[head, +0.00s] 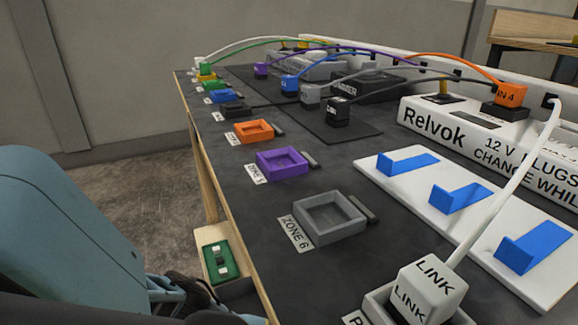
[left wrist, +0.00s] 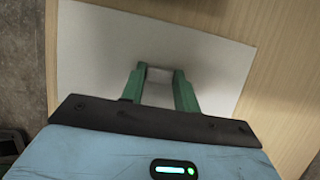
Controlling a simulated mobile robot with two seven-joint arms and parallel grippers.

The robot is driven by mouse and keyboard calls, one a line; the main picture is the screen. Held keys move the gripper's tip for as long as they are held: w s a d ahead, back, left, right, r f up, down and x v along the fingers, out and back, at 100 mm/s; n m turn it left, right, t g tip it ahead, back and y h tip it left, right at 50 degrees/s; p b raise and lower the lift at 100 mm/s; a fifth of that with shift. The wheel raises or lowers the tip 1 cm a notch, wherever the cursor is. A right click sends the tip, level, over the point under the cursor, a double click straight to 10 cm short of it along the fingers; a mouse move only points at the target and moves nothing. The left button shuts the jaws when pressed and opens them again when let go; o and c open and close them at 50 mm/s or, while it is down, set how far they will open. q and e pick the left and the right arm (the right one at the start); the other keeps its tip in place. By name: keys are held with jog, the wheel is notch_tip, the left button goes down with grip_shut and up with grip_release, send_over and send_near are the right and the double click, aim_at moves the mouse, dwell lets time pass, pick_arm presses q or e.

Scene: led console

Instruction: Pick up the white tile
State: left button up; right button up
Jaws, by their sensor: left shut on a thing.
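My left gripper (left wrist: 158,82) has two green fingers, seen in the left wrist view. They are closed on a small pale block, which looks like the white tile (left wrist: 158,75). Its colour is close to the pale surface behind it, so its edges are hard to make out. In the head view, a green piece with small white and black parts (head: 220,260) shows over a low wooden tray beside the table. Dark parts of my left wrist are just below and left of it; the fingers are not clearly seen there. My right gripper is not in view.
A pale sheet (left wrist: 100,45) lies on wood behind the fingers. The dark table (head: 345,165) carries a grey Zone 6 socket (head: 328,218), a purple socket (head: 282,162), a white LINK plug (head: 430,285), cables and a white board with blue hooks (head: 400,180). The table's wooden edge borders the tray.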

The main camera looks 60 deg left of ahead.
pick_arm(q)
jog(key=shift+c, duration=1)
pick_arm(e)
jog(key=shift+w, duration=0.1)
